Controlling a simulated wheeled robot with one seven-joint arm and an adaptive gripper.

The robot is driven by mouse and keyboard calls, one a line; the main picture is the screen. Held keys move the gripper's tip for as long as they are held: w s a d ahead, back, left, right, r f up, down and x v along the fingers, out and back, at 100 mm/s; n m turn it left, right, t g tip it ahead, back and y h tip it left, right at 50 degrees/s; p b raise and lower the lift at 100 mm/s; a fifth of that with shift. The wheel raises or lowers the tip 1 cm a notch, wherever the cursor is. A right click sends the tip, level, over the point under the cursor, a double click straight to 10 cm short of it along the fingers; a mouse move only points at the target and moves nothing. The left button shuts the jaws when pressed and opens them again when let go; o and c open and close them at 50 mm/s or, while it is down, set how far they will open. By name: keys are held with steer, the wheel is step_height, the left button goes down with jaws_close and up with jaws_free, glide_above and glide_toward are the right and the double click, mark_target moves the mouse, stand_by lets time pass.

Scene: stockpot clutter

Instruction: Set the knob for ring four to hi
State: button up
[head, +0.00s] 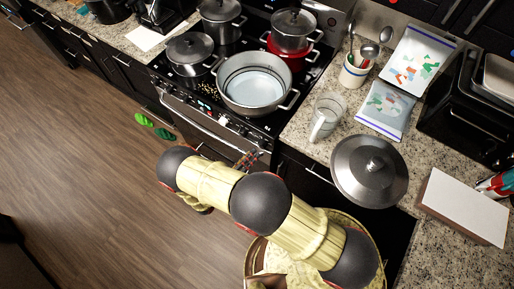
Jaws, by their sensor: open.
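The black stove (185,85) stands at the top centre, with its front edge facing the wooden floor. Its front panel and handle (205,124) run diagonally down to the right. The knobs along this front are too small and dark to tell apart, and I cannot read their labels or settings. My pale yellow arm with dark round joints reaches from the lower right towards the left, in front of the stove and over the floor. My gripper cannot be made out; the arm's links hide that area.
A large open pot (254,84) stands at the stove's front, with a lidded pot (190,52), a red pot (290,54) and another steel pot (221,20) around it. A glass pitcher (326,115) and a large lid (369,171) are on the right.

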mark_target(260, 146)
steer(key=x, duration=0.5)
steer(key=c, duration=0.3)
steer(key=c, duration=0.8)
steer(key=shift+c, duration=0.3)
